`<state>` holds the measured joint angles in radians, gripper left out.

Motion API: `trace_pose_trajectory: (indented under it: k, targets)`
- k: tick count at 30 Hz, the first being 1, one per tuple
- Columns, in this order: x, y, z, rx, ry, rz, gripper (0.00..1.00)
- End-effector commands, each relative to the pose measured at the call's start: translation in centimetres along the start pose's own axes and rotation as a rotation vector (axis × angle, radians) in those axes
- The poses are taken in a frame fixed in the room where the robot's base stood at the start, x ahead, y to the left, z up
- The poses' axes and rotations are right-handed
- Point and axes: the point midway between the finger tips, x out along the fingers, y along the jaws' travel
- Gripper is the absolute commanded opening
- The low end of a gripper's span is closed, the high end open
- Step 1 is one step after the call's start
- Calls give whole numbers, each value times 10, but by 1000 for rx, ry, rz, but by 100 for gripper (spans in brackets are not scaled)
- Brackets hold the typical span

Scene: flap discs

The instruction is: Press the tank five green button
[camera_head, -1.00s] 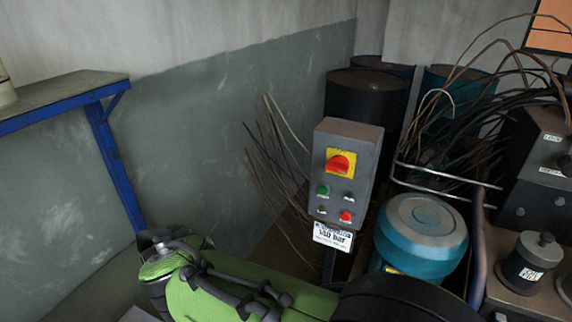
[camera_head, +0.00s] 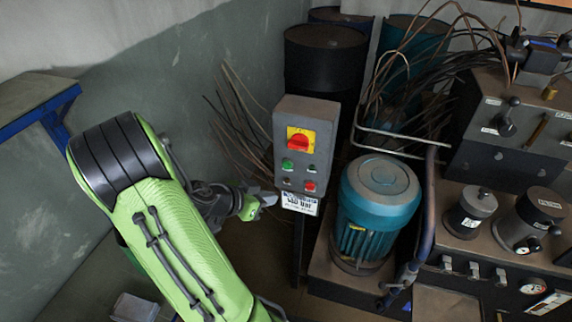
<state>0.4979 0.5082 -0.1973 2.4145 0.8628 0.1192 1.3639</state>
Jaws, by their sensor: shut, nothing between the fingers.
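A grey control box (camera_head: 304,135) stands on a post in the middle of the head view. It has a red rotary switch (camera_head: 298,142) on a yellow plate. A green button (camera_head: 287,164) sits below that at the left, and a red button (camera_head: 310,186) is at the lower right. I cannot read any tank number on it. My gripper (camera_head: 270,200) is just left of the box's lower edge, below the green button. Its fingers look shut and empty, and they appear apart from the green button. My green arm comes up from the bottom left.
A teal motor (camera_head: 381,195) stands right of the box, beside a bent metal rail (camera_head: 430,200) and a grey machine (camera_head: 540,125). Loose cables (camera_head: 235,120) hang behind the box. Dark drums (camera_head: 322,65) stand behind. A blue-framed table (camera_head: 35,100) is at the left.

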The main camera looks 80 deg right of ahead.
Motion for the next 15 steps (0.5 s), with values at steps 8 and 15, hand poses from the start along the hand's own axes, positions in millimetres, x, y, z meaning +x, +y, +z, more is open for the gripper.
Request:
trace_pose_trajectory:
  k: [8, 15]
  targets:
    - [18, -14, -18, 1, -1, 4, 0]
    - [44, -32, -35, 3, -1, 2, 0]
